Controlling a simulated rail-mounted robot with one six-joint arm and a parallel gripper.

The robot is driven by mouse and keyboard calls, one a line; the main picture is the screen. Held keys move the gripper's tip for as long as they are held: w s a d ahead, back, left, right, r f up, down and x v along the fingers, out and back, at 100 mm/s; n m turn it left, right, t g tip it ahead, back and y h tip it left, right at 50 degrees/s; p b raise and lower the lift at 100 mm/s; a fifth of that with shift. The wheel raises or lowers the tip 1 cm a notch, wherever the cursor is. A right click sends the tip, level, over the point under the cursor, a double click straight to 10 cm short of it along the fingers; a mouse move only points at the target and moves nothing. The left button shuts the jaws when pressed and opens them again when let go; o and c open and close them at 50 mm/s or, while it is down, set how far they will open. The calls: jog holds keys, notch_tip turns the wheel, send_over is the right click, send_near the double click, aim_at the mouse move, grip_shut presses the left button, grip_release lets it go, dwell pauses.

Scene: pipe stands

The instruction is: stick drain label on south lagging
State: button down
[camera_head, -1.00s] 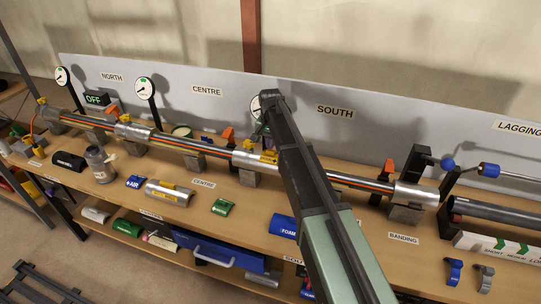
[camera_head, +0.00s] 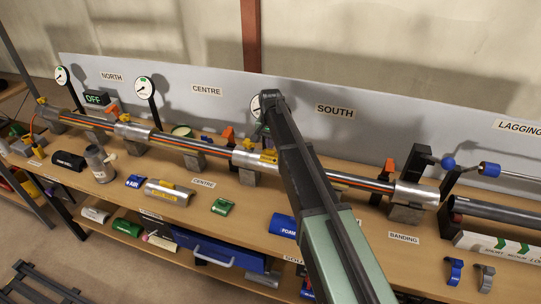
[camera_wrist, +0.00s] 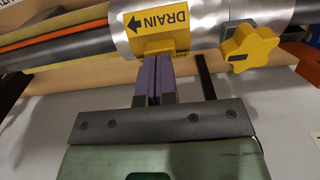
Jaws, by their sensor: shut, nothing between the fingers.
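The yellow drain label (camera_wrist: 163,22), marked DRAIN with a black arrow, lies against a silver lagging sleeve (camera_wrist: 207,22) on the pipe in the wrist view. My gripper (camera_wrist: 154,60) has its purple fingers shut together with nothing between them. The fingertips are at the yellow lower edge of the label; I cannot tell whether they touch it. In the head view, my arm hides most of the gripper, and the silver sleeve (camera_head: 241,158) with yellow parts shows just left of the arm. The SOUTH sign (camera_head: 335,111) is on the back panel, right of the arm.
A yellow star knob (camera_wrist: 249,47) stands close right of the label in the wrist view. In the head view, an orange lever (camera_head: 227,135) and pressure gauges (camera_head: 145,88) stand near the pipe line. The bench front holds a blue FOAM piece (camera_head: 283,225) and a green piece (camera_head: 222,207).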

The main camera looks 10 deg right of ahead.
jog(key=shift+f+b, duration=0.65)
jog(key=shift+f, duration=0.05)
dwell(1.2)
dwell(3.4)
notch_tip(320, 180, up, 7)
jog(key=p, duration=0.7)
notch_tip(320, 180, up, 11)
jog(key=p, duration=1.1)
jog(key=shift+f, duration=0.1)
